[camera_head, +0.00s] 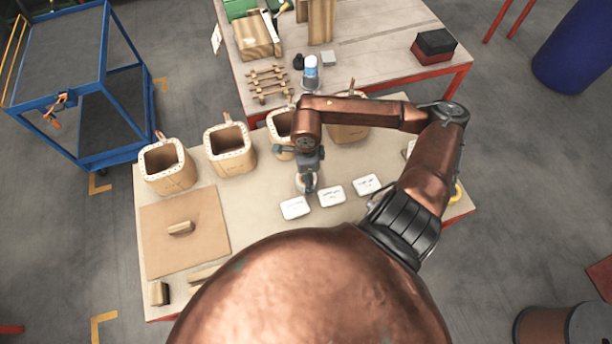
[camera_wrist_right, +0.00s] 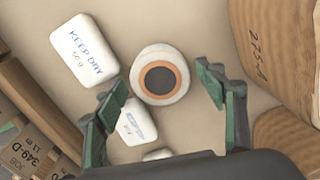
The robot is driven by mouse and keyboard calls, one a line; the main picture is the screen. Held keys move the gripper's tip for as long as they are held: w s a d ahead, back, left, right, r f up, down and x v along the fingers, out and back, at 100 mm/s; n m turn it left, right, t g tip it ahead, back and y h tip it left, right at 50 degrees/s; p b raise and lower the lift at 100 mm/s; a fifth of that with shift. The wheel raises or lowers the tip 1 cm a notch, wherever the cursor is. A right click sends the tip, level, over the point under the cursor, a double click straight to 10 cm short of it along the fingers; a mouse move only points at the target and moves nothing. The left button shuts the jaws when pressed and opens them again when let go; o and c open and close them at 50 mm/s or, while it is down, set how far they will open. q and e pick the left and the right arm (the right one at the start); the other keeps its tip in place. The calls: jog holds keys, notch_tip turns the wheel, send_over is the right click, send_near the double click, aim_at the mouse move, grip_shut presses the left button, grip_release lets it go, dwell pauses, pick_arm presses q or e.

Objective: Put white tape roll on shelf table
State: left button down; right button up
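The white tape roll (camera_wrist_right: 160,76) lies flat on the front table (camera_head: 255,188), showing an orange ring and a dark centre in the right wrist view. My right gripper (camera_wrist_right: 162,84) is open above it, one finger to each side, with gaps to both fingers. In the head view my right gripper (camera_head: 307,186) points down near the middle of this table and mostly hides the roll. My left gripper is not in view. A back table (camera_head: 375,55) and a blue two-level cart (camera_head: 75,40) are in view; I cannot tell which is the shelf table.
White labelled packets (camera_head: 331,195) lie close to my right gripper; one reads KEEP DRY (camera_wrist_right: 84,50). A brown board (camera_head: 186,250) lies at left. The back table's right part is mostly clear, with a dark red box (camera_head: 434,46).

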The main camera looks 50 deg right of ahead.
jog(key=shift+o, duration=0.2)
jog(key=shift+r, duration=0.15)
jog(key=shift+r, duration=0.25)
notch_tip(320, 180, up, 12)
jog(key=shift+f+p, duration=0.2)
jog(key=shift+p, duration=0.25)
